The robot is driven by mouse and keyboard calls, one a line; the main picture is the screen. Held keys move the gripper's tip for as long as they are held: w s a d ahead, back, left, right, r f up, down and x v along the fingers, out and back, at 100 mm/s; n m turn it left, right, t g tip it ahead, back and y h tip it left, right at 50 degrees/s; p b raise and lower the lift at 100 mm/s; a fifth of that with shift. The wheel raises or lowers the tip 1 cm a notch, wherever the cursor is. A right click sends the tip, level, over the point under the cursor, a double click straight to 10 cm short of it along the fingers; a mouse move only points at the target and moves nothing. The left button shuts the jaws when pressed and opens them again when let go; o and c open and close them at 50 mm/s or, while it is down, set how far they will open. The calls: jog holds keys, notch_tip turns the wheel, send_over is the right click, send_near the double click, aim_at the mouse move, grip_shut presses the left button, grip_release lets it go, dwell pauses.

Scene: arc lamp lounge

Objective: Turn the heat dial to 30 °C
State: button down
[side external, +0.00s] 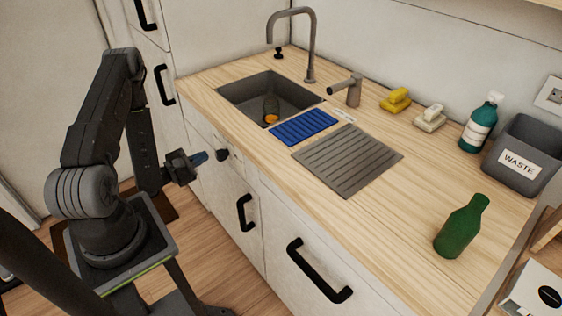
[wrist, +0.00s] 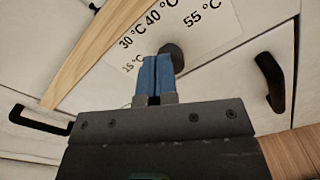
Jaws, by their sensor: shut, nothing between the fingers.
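The heat dial (wrist: 175,55) is a dark round knob on the cabinet front. In the wrist view a white scale label (wrist: 215,35) marked 15, 30, 40 and 55 °C lies around it. The dial also shows as a small black knob in the side view (side external: 222,155), below the counter edge. No pointer on it can be made out, so its setting cannot be told. My gripper (wrist: 153,75) has blue fingertips that are shut and empty. In the side view my gripper (side external: 204,157) is just left of the dial; the fingertips partly cover the knob in the wrist view, and contact cannot be told.
Black drawer handles (side external: 245,212) stick out from the cabinet front near the dial. Above is the wooden counter (side external: 400,200) with a sink (side external: 240,95), a blue mat (side external: 303,127), a green bottle (side external: 462,228) and a waste bin (side external: 525,145).

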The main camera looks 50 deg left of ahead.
jog(key=shift+s, duration=0.85)
jog(key=shift+f, duration=0.1)
